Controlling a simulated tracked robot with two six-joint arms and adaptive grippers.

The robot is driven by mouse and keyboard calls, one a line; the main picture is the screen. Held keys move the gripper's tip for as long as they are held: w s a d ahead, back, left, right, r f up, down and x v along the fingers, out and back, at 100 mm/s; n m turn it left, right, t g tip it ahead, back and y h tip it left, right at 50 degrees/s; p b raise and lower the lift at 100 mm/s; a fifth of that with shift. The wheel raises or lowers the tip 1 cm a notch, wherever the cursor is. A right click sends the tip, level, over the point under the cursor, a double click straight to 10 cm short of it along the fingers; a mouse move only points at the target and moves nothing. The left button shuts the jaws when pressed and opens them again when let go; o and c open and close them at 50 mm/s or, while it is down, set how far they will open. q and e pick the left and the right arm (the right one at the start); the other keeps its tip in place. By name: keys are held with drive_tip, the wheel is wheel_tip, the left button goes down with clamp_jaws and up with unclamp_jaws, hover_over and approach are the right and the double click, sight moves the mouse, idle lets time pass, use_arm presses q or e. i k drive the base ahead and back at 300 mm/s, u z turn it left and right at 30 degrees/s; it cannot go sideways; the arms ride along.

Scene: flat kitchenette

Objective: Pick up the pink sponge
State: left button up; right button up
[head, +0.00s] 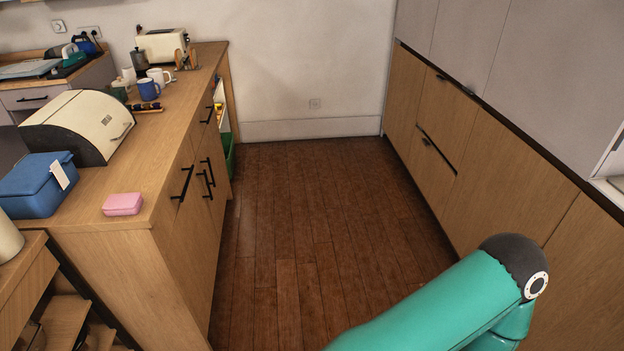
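The pink sponge (122,204) lies flat on the wooden counter (155,178) at the left, near the counter's front corner. Nothing touches it. A teal arm link of mine shows at the lower right, over the floor and well away from the sponge. Neither of my grippers is in the head view, so I cannot see their state.
A blue box (38,185) stands left of the sponge, and a cream bread bin (78,125) behind it. Mugs (149,89) and a toaster (162,45) stand farther back. The wooden floor (300,230) is clear between the counter and the right cabinets (505,165).

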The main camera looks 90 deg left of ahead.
sight(130, 204)
drive_tip(key=z, duration=0.2)
drive_tip(key=i, duration=0.85)
drive_tip(key=u, duration=1.75)
drive_tip(key=i, duration=0.25)
drive_tip(key=u, duration=2.35)
drive_tip(key=k, duration=0.35)
drive_tip(key=u, duration=0.35)
drive_tip(key=i, duration=1.4)
drive_tip(key=z, duration=0.4)
